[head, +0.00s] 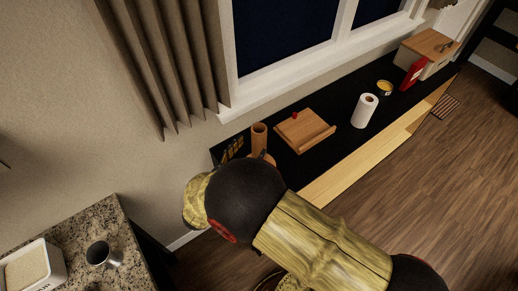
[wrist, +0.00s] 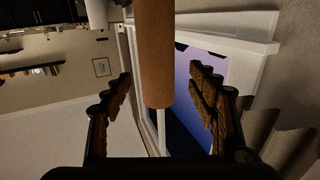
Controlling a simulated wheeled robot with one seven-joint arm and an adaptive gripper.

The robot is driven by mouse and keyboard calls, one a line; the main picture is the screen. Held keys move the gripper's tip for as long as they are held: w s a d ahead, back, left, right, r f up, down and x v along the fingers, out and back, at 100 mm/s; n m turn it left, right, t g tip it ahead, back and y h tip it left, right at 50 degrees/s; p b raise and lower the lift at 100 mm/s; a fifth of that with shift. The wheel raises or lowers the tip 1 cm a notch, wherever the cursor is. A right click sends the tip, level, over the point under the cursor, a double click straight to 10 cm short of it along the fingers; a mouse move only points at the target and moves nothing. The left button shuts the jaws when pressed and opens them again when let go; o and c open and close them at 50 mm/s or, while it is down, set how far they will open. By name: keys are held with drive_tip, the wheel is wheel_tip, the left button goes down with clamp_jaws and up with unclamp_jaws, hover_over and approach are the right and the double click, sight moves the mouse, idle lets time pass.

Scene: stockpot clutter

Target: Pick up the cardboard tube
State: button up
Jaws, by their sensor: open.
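The cardboard tube (head: 259,136) is a brown cylinder standing upright on the black counter in the head view, near its left end. In the wrist view the tube (wrist: 153,55) comes down from the top of the picture, between the two fingers. My gripper (wrist: 159,85) is open, one finger to each side of the tube, with visible gaps. In the head view my gripper (head: 264,158) is at the tube's lower part, mostly hidden behind my dark wrist. The tube's base is hidden there too.
A wooden board (head: 304,132) with a small red item (head: 295,115) is right of the tube. Yellow pieces (head: 232,149) lie to its left. Farther right are a paper roll (head: 364,111), yellow can (head: 384,87), red bottle (head: 413,75) and wood-topped box (head: 430,50). The window is behind.

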drive_tip(key=b+x, duration=0.1)
drive_tip(key=x, duration=0.4)
drive_tip(key=shift+w+d+f, duration=0.1)
drive_tip(key=shift+w+d, duration=0.1)
drive_tip(key=shift+d, duration=0.2)
drive_tip(key=shift+c, duration=1.3)
drive_tip(key=c, duration=0.7)
